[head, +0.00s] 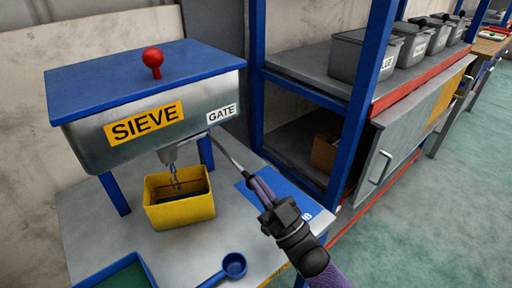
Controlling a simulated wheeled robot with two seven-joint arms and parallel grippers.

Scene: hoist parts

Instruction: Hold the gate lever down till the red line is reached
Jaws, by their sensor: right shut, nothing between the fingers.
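The sieve hopper (145,120) is a grey metal box with a blue lid and a red knob, standing on blue legs. The gate lever (230,154) is a thin grey rod sloping down to the right from the hopper's underside, beside the GATE label. My right gripper (257,183) is shut, with its fingertips at the lever's lower end; whether they touch it I cannot tell. Bluish bits fall from the spout into the yellow box (180,211). My left gripper is out of view.
A blue scoop (233,266) and a green-bottomed blue tray (122,275) lie at the table's front. A blue mat (300,200) lies partly under my right gripper. A blue-framed shelf (350,120) with grey bins stands close on the right.

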